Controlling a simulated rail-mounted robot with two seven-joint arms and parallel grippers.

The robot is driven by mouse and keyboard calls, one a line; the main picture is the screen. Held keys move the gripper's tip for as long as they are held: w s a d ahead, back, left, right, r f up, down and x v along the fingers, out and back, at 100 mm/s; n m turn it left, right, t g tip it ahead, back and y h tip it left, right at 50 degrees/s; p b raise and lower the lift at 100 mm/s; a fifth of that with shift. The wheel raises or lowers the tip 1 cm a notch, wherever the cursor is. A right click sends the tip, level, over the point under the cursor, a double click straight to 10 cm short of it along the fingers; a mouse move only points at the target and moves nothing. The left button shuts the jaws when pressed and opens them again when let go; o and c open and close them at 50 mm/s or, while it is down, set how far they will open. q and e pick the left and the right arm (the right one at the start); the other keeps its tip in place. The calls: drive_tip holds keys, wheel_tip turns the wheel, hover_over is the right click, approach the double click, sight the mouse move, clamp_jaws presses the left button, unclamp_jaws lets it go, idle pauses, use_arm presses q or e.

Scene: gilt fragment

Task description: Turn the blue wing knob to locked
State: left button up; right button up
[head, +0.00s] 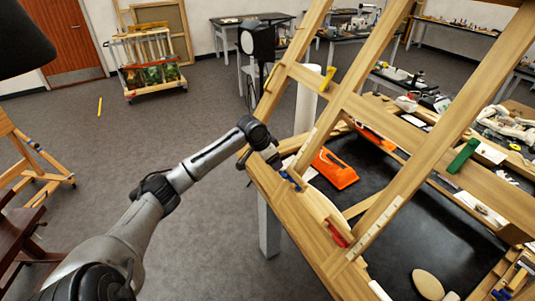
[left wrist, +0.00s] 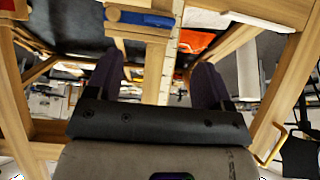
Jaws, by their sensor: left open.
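The blue wing knob (left wrist: 145,18) shows in the left wrist view as a blue bar lying across a wooden easel member, near the top of the picture. In the head view a small blue piece (head: 291,179) shows at the easel's left edge, partly hidden by my gripper. My left gripper (left wrist: 158,62) is open, with its two dark fingers spread apart and nothing held between them. The knob lies beyond the fingertips and apart from them. In the head view the left gripper (head: 279,163) is close to that edge of the easel. My right gripper is not in view.
The large wooden easel (head: 300,215) leans across the right half, over a dark table (head: 440,235). An orange tool (head: 335,169), a red piece (head: 337,235), a yellow piece (head: 328,78) and a green block (head: 463,155) are around it. The floor at left is mostly open.

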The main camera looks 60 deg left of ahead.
use_arm(q)
drive_tip(key=v, duration=0.4)
idle(0.3)
idle(0.4)
